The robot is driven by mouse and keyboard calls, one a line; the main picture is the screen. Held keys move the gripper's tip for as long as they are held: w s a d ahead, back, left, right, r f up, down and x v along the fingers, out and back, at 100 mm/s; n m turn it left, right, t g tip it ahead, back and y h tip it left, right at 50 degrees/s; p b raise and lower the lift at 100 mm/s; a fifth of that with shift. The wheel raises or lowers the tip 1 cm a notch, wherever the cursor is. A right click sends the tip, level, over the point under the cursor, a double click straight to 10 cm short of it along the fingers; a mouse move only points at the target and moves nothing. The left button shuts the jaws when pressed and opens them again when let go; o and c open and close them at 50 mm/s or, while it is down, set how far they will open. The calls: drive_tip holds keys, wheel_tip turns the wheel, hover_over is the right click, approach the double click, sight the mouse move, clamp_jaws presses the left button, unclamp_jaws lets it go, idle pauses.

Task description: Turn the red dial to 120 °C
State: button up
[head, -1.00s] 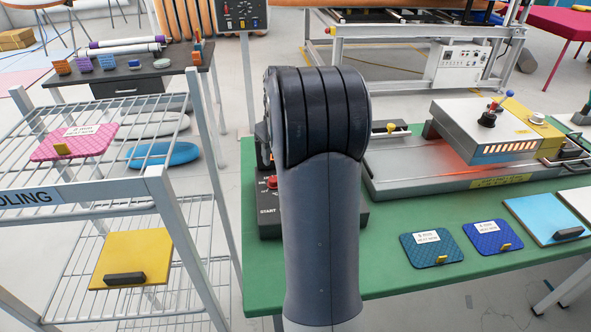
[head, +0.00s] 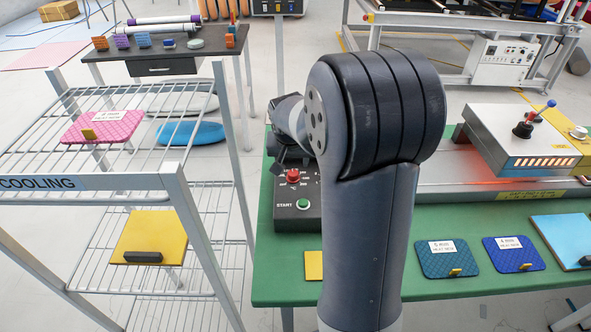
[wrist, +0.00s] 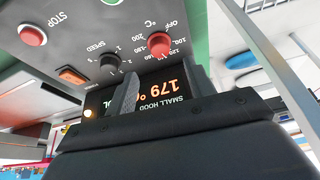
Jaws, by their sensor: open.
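The red dial (wrist: 159,44) is in the upper middle of the wrist view, where the panel appears upside down. Around it are OFF, °C and temperature numbers; its pointer setting is too small to tell. The red dial also shows in the head view (head: 293,176) on the dark control box (head: 284,214). My gripper (wrist: 162,84) is open and empty, with its fingers over the panel's lit display (wrist: 160,88), apart from the dial. The display reads SMALL HOOD and 179, partly covered by the fingers. In the head view my arm partly hides the box.
Beside the dial are a black SPEED knob (wrist: 110,63), a red STOP button (wrist: 32,35) and an orange switch (wrist: 72,75). A green START button (head: 303,204) sits at the box's front. The cooling rack (head: 175,185) stands left; the heater (head: 525,145) is right.

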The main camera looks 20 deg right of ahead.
sight(293, 174)
drive_tip(key=x, duration=0.7)
drive_tip(key=shift+w+f+p, duration=0.15)
drive_tip(key=shift+f+p, duration=0.15)
drive_tip(key=shift+p, duration=0.05)
drive_tip(key=shift+d, duration=0.1)
drive_tip(key=c, duration=1)
